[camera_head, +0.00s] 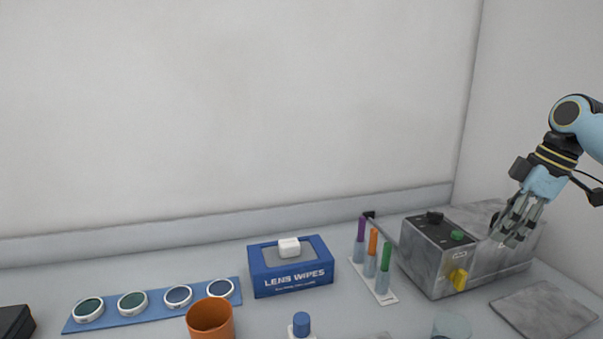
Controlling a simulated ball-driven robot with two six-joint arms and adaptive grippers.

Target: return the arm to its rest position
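My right arm comes in from the upper right, light blue and black. Its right gripper (507,239) points down and to the left, in front of the grey metal instrument box (428,262) at the right end of the bench. Its grey fingers look apart, with nothing seen between them. Whether the fingertips touch the box cannot be told from this view. My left arm and gripper are not in view.
A pen rack (384,297), blue lens wipes box (292,285), orange cup (210,319), blue lens strip (152,313) and blue-capped bottle (301,325) stand leftward.

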